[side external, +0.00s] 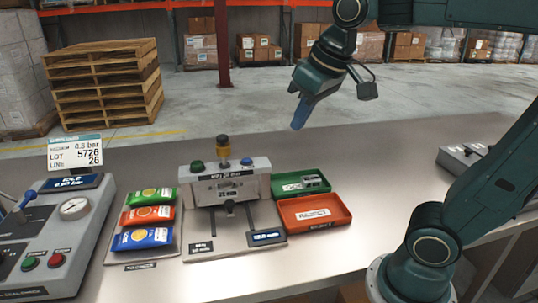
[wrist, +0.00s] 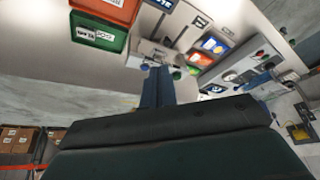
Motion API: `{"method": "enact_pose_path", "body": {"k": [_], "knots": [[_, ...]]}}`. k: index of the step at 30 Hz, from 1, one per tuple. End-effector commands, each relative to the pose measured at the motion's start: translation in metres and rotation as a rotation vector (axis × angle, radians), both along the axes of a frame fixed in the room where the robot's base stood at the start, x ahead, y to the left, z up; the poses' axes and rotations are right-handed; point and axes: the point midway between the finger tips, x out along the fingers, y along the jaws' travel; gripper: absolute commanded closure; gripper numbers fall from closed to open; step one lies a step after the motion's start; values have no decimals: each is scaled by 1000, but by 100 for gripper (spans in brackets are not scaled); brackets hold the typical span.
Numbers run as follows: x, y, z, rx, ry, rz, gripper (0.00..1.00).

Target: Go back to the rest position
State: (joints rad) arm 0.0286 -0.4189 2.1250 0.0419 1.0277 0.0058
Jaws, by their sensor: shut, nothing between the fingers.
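My gripper (side external: 302,112) is shut and empty, held in the air above the back edge of the metal table (side external: 400,165) in the side external view. Its blue fingers point down and slightly left, well clear of everything on the table. In the wrist view the shut blue fingers of my gripper (wrist: 157,72) stand in the middle, with the table and its equipment beyond them.
The table's right part is mostly clear.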

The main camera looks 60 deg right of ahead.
Motion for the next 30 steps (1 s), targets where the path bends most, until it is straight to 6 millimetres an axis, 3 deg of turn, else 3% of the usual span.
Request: {"method": "enact_pose_path", "body": {"k": [6,12,18,30], "knots": [[-49,8,-28,-1,-43,38,100],[-79,13,-53,0,-71,64,100],[-91,15,-65,0,-84,76,100],[-92,15,-66,0,-84,76,100]]}}
